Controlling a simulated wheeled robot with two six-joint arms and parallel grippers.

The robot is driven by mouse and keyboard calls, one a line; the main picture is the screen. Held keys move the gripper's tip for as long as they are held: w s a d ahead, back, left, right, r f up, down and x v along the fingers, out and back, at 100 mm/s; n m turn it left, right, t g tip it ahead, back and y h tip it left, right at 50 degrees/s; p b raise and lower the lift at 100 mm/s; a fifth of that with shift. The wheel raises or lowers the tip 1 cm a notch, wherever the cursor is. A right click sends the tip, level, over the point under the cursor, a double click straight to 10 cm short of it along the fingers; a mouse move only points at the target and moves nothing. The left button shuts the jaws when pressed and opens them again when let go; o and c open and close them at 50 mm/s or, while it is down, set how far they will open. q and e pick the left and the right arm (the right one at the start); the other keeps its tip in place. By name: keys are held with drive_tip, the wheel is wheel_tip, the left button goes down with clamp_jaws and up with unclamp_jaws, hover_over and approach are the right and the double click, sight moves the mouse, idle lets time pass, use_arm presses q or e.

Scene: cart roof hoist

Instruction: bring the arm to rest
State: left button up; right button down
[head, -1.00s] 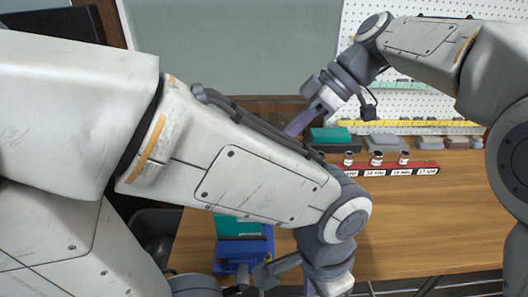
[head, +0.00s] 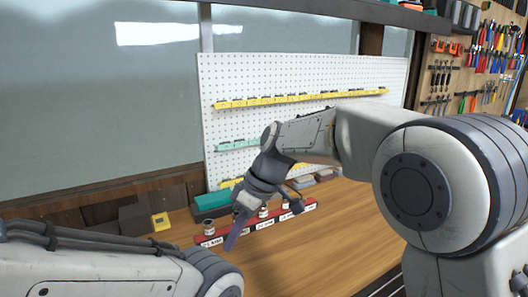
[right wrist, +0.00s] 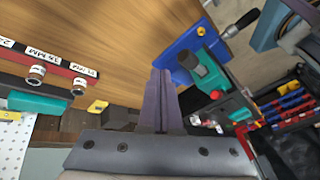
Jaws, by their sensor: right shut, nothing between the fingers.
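My right arm reaches in from the right in the head view. Its gripper (head: 236,232) points down in front of the red socket rail (head: 305,206) at the back of the wooden bench (head: 330,235), and hides part of the rail. In the right wrist view its two fingers (right wrist: 159,98) are shut together with nothing between them. I cannot tell its exact height above the bench. My left arm crosses the lower left of the head view; its gripper is out of the picture.
Several sockets stand on the rail, one (right wrist: 36,74) with a label beside it. A teal box (head: 211,203) is behind. A blue vise (right wrist: 190,44) stands on the bench. A pegboard (head: 300,75) rises at the back. The bench's right part is clear.

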drive_tip(key=s+d+f+m+t+h, duration=0.1)
drive_tip(key=s+d+f+m+h, duration=0.15)
drive_tip(key=d+f+m, duration=0.45)
drive_tip(key=s+d+f+m+t+h, duration=0.1)
drive_tip(key=s+d+f+m, duration=0.2)
drive_tip(key=d, duration=0.8)
drive_tip(key=s+d+f+m+t+h, duration=0.2)
drive_tip(key=s+d+f+m, duration=0.25)
drive_tip(key=d, duration=0.35)
drive_tip(key=s+a+r+n+g, duration=0.1)
drive_tip(key=s+a+r+n, duration=0.1)
drive_tip(key=s+a+n, duration=0.2)
drive_tip(key=s+a+r+n+g+y, duration=0.1)
drive_tip(key=s+a+r+n+g, duration=0.1)
drive_tip(key=s+a, duration=0.6)
drive_tip(key=shift+s+a+r+n, duration=0.4)
drive_tip(key=shift+a+r+n, duration=0.4)
drive_tip(key=shift+n, duration=0.25)
